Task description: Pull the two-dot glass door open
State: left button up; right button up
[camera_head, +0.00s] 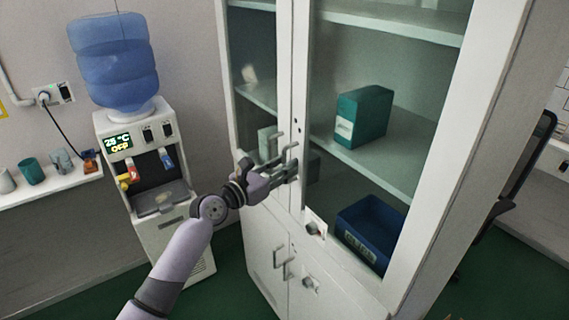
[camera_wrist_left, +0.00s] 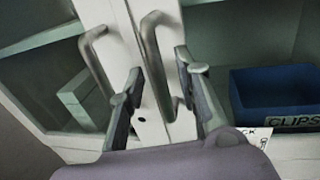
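The glass door (camera_head: 301,120) on the right of the white cabinet has small dark dots on its frame, above a metal bar handle (camera_head: 292,153). The door looks closed. My left gripper (camera_head: 290,172) is at this handle. In the left wrist view my left gripper (camera_wrist_left: 158,68) has its fingers apart. The right-hand handle (camera_wrist_left: 156,62) stands between them, and I see no firm grip on it. The other door's handle (camera_wrist_left: 92,62) is just left of the fingers. My right gripper is not in view.
Behind the glass are a teal box (camera_head: 363,116) and a blue bin (camera_head: 371,228), labelled CLIPS in the left wrist view. A water dispenser (camera_head: 150,165) stands left of the cabinet. Lower cabinet doors with handles (camera_head: 282,262) are below. Green floor shows in front.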

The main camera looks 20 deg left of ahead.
pick_arm(q)
jog(key=shift+w+d, duration=0.15)
jog(key=shift+w, duration=0.2)
jog(key=shift+c, duration=0.2)
grip_shut()
dwell(0.5)
